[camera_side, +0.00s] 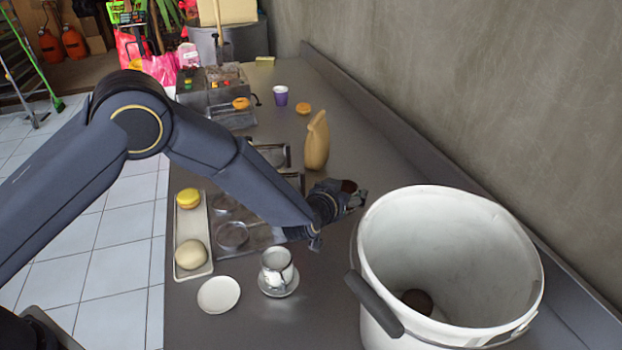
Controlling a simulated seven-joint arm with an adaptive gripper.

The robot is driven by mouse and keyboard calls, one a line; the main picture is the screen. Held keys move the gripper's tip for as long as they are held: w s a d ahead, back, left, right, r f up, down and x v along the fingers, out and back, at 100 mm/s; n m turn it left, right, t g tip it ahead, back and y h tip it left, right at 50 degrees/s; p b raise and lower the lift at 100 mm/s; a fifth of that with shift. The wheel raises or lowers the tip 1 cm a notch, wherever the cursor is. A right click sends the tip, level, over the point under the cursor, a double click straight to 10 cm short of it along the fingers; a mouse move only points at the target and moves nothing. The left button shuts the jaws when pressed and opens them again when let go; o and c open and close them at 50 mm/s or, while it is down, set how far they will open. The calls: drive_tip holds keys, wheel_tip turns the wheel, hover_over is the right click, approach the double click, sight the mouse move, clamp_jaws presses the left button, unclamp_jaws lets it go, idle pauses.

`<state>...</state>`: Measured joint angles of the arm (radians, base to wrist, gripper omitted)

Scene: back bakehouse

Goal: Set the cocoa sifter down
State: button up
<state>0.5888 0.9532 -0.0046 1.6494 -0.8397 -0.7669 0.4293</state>
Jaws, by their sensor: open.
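My gripper (352,198) is over the worktop, just left of the white bucket, with its fingers pointing right. It is open. A small dark brown thing (349,186) shows right at the fingers; I cannot tell whether it touches them or whether it is part of the cocoa sifter. A silvery cup-like vessel (277,267) stands upright on a small saucer (291,288) at the near left, apart from the gripper. I cannot clearly make out which thing is the cocoa sifter.
The large white bucket (385,215) holds a brown round thing (417,301). A tan upright pouch-like thing (317,142) stands behind the gripper. A tray (205,232) with round pastries and a white plate (219,295) are left. A purple cup (281,96) is farther back. The right-hand wall bounds the worktop.

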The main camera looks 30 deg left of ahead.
sight(346, 187)
drive_tip(key=shift+s+r, duration=0.15)
drive_tip(key=shift+r, duration=0.05)
drive_tip(key=v, duration=0.2)
drive_tip(key=shift+s+r, duration=0.2)
drive_tip(key=shift+s, duration=0.1)
drive_tip(key=s+a+r+g+h, duration=0.1)
drive_tip(key=a+r, duration=0.1)
drive_tip(key=r, duration=0.5)
drive_tip(key=s+a+r+h, duration=0.1)
drive_tip(key=a+r, duration=0.1)
drive_tip(key=r, duration=0.6)
drive_tip(key=s+a+r+m+g+h, duration=0.1)
drive_tip(key=s+a+r+g+h, duration=0.1)
drive_tip(key=s+a+r, duration=0.5)
drive_tip(key=s+a+f+g+y, duration=0.1)
drive_tip(key=s+a, duration=0.3)
drive_tip(key=s, duration=0.4)
drive_tip(key=s+a+f+g+y, duration=0.1)
drive_tip(key=s+a+g, duration=0.1)
drive_tip(key=s+a, duration=0.3)
drive_tip(key=s+a+f+n+g+y, duration=0.1)
drive_tip(key=s+a, duration=0.4)
drive_tip(key=s, duration=0.8)
drive_tip(key=shift+a+f+g+y, duration=0.25)
drive_tip(key=shift+f+g+y, duration=0.15)
drive_tip(key=shift+g+y, duration=0.1)
